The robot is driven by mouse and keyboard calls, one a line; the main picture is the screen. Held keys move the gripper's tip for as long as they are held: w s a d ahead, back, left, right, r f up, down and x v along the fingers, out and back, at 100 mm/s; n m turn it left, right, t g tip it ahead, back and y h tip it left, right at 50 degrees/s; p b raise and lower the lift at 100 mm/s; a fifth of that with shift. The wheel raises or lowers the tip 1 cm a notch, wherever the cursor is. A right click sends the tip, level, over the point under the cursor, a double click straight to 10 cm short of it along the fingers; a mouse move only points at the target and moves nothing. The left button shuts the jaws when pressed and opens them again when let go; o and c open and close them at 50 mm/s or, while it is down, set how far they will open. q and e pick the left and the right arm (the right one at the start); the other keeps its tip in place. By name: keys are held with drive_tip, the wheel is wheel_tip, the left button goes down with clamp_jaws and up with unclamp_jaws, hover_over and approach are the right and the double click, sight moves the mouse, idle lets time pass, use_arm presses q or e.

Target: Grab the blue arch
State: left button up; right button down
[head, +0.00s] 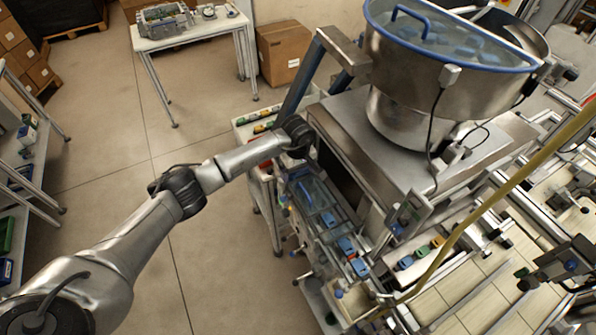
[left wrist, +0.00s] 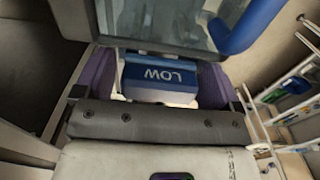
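A blue arch-shaped handle (head: 306,193) lies on a clear cover on the machine, just below my left gripper (head: 300,152) in the head view. In the left wrist view a thick blue curved bar (left wrist: 250,26) sits on a clear panel, beyond and right of the fingers; it looks like this handle. My left gripper (left wrist: 157,84) has its purple fingers apart. A blue and white label reading LOW (left wrist: 160,76) shows between them, and I see nothing gripped. The fingertips are hidden in the head view. Another blue arch (head: 408,16) stands on the large bowl's clear lid. My right gripper is not in view.
The large steel bowl (head: 400,75) with a blue rim stands right of my left arm. A tray of coloured pieces (head: 262,122) is behind the gripper. Blue pieces (head: 346,245) line the machine's front channel. Open floor (head: 215,240) lies to the left.

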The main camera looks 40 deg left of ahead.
use_arm(q)
drive_tip(key=c, duration=0.8)
drive_tip(key=shift+r, duration=0.1)
